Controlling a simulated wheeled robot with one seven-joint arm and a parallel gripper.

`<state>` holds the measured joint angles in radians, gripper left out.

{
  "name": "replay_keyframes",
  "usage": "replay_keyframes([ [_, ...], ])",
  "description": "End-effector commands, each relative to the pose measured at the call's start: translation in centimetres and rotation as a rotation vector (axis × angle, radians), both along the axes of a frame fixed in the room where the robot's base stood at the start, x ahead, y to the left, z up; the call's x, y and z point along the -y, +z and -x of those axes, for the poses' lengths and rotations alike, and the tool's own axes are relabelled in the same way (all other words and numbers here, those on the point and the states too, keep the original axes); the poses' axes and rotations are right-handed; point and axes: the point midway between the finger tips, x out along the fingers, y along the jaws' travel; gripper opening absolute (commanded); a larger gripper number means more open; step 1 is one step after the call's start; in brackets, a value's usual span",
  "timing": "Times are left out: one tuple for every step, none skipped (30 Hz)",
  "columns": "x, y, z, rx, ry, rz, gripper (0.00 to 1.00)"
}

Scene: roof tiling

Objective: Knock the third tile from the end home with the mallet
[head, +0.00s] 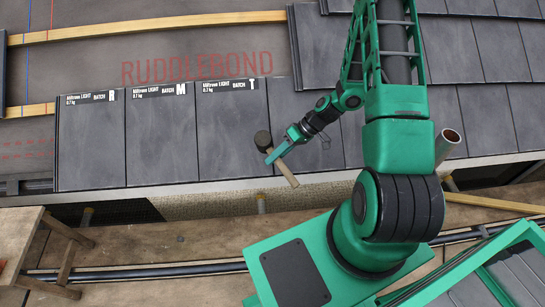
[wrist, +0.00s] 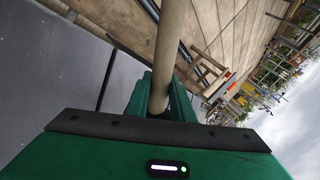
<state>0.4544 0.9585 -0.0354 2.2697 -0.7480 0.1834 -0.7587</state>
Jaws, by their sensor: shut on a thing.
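My gripper (head: 275,156) is shut on the wooden handle of the mallet (head: 287,174). The mallet's dark head (head: 262,139) shows over the lower right part of the tile marked T (head: 234,135), the third from the left end; I cannot tell whether it touches. The tiles marked M (head: 160,140) and, at the left end, one with a less clear letter (head: 90,145) lie beside it. In the wrist view, the pale handle (wrist: 168,45) runs up from between my green fingers (wrist: 165,100); the mallet head is hidden there.
Wooden battens (head: 150,27) cross the bare grey underlay above the row. More dark tiles (head: 490,115) lie to the right. Below the eaves are a gutter edge, a wooden stand (head: 35,245) at left and a plank deck (head: 140,245).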

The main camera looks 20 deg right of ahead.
Motion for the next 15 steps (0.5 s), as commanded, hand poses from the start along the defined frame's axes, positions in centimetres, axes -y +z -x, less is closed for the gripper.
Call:
replay_keyframes([
  [0.0,0.1,0.0,0.001,0.000,-0.001,0.00],
  [0.0,0.1,0.0,0.001,0.000,-0.001,0.00],
  [-0.1,0.1,0.0,0.001,0.000,-0.001,0.00],
  [-0.1,0.1,0.0,0.001,0.000,-0.001,0.00],
  [-0.1,0.1,0.0,0.001,0.000,-0.001,0.00],
  [-0.1,0.1,0.0,0.001,0.000,-0.001,0.00],
  [-0.1,0.1,0.0,0.001,0.000,-0.001,0.00],
  [-0.1,0.1,0.0,0.001,0.000,-0.001,0.00],
  [-0.1,0.0,0.0,0.001,0.000,-0.001,0.00],
  [0.0,0.0,-0.1,0.001,0.001,-0.002,0.00],
  [0.0,-0.2,-0.1,0.001,0.001,-0.002,0.00],
  [0.0,-0.5,-0.3,0.000,0.001,-0.002,0.00],
  [0.1,-0.9,-0.5,-0.001,0.000,-0.002,0.00],
  [0.2,-1.3,-0.7,-0.001,0.000,-0.002,0.00],
  [0.4,-2.1,-1.1,-0.001,0.000,-0.002,0.00],
])
